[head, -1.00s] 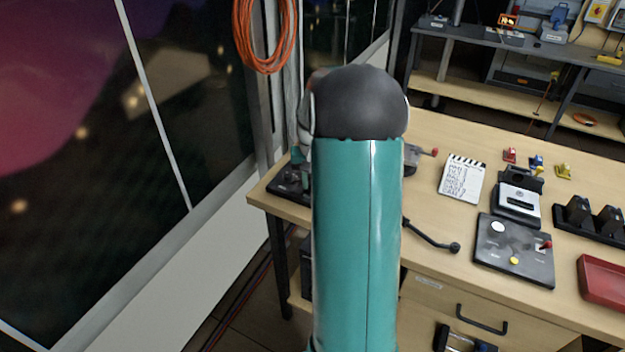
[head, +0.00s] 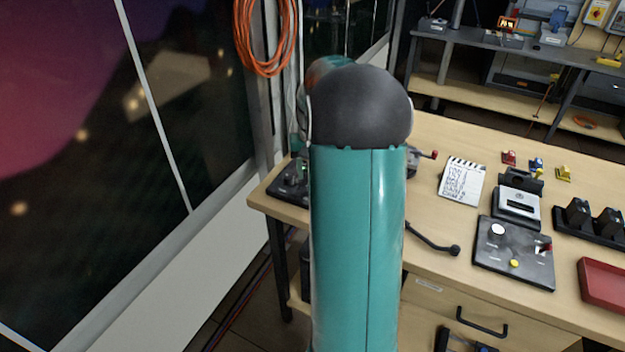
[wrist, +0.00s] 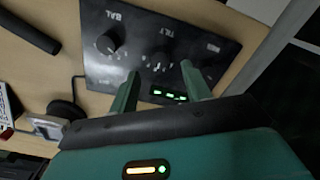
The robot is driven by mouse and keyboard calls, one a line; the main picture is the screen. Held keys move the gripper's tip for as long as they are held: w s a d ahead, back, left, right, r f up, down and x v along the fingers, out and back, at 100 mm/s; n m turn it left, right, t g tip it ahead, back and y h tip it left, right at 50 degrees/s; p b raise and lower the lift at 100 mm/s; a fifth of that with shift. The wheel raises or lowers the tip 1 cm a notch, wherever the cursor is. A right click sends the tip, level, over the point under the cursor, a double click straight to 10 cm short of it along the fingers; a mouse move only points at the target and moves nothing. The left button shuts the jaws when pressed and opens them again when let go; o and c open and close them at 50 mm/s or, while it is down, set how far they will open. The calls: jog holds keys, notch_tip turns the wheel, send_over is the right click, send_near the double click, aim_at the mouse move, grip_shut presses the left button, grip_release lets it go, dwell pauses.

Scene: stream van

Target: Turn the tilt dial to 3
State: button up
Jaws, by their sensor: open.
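A dark control panel (wrist: 100,65) fills the upper middle of the wrist view, with a row of black knobs. The left knob (wrist: 111,41) is labelled something like BAL. The middle knob, which looks like the tilt dial (wrist: 158,62), has a blurred label above it and a scale around it. My gripper (wrist: 160,68) is open, with one finger on each side of the middle knob; I cannot tell whether they touch it. A right knob is largely hidden by a finger. In the head view, only the panel's left part (head: 287,187) shows; my arm hides the gripper.
Green indicator lights (wrist: 170,94) glow on the panel below the middle knob. A clapper-style note board (head: 462,182), a dark switch box (head: 513,262) and a red tray (head: 606,284) stand on the bench further right. A large window is on the left.

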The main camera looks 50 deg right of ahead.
notch_tip(320, 180, up, 9)
dwell(0.7)
jog(key=s+a+r+n+t, duration=0.1)
jog(key=a+r, duration=0.1)
jog(key=a, duration=0.5)
jog(key=s+a+r+n+t+h, duration=0.1)
jog(key=a+r+n, duration=0.1)
jog(key=a, duration=0.6)
jog(key=s+a+r+n+t, duration=0.1)
jog(key=a+r, duration=0.2)
jog(key=a, duration=0.4)
jog(key=s+a+f+n+t, duration=0.1)
jog(key=s+a+n, duration=0.1)
jog(key=s+a, duration=0.3)
jog(key=s+a+f+n+t+y, duration=0.1)
jog(key=s+a+f+n, duration=0.1)
jog(key=s+a, duration=0.4)
jog(key=a, duration=0.3)
jog(key=shift+a+f+n+t, duration=0.2)
jog(key=shift+f+n+t, duration=0.1)
jog(key=shift+n, duration=0.1)
